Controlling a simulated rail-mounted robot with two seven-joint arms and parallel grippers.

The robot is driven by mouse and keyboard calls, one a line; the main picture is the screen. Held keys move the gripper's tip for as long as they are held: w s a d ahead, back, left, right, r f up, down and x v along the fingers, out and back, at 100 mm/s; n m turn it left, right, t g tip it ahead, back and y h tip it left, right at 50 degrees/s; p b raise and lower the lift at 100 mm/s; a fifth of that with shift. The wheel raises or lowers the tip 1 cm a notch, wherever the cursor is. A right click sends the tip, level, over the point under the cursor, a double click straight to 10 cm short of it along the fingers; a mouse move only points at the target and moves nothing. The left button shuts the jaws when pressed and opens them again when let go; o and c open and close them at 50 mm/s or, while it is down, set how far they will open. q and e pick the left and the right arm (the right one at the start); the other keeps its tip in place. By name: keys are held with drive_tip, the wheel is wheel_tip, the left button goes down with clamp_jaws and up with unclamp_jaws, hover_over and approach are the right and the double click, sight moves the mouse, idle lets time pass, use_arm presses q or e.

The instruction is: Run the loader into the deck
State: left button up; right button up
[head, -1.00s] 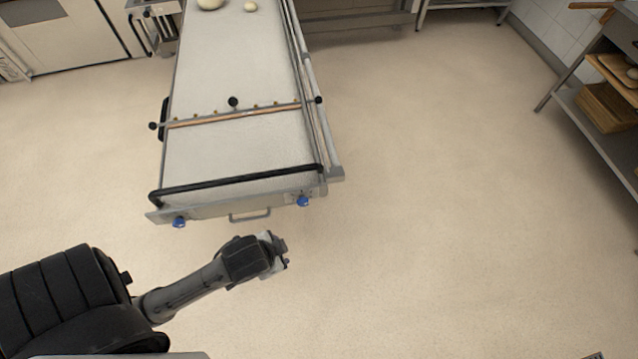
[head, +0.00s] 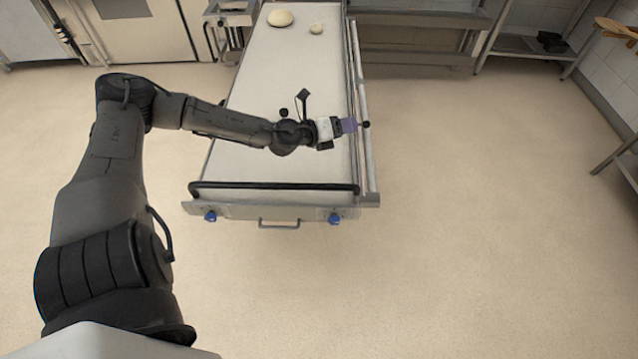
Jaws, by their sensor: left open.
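The loader (head: 285,165) is a long pale belt bed on a metal frame, running away from me. It has a black bar across its near end, blue knobs and a small pull handle (head: 279,225) on its front. A large dough ball (head: 281,18) and a small one (head: 316,28) lie at the far end. My left gripper (head: 352,125) is open over the belt's right side, close to that knob; contact is unclear. My right gripper is out of view.
A steel unit (head: 420,40) stands behind the loader at the right, with a low shelf (head: 520,47) beside it. A table (head: 625,160) is at the right edge. Floor is clear in front and to the right.

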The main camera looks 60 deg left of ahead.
use_arm(q)
drive_tip(key=a+m+g+h, duration=0.1)
drive_tip(key=m+h, duration=0.1)
drive_tip(key=m, duration=0.2)
drive_tip(key=m+g+h, duration=0.2)
drive_tip(key=m+g, duration=0.9)
approach(319, 184)
drive_tip(key=shift+g, duration=0.3)
drive_tip(key=b+x, duration=0.1)
drive_tip(key=x, duration=0.1)
drive_tip(key=b+x, duration=0.2)
drive_tip(key=x, duration=0.1)
drive_tip(key=b+x, duration=0.1)
drive_tip(key=x, duration=0.1)
drive_tip(key=shift+w+d+f+b, duration=0.15)
drive_tip(key=shift+w+f+b, duration=0.15)
drive_tip(key=shift+w+b, duration=0.1)
drive_tip(key=shift+x, duration=0.9)
drive_tip(key=shift+c, duration=0.5)
clamp_jaws()
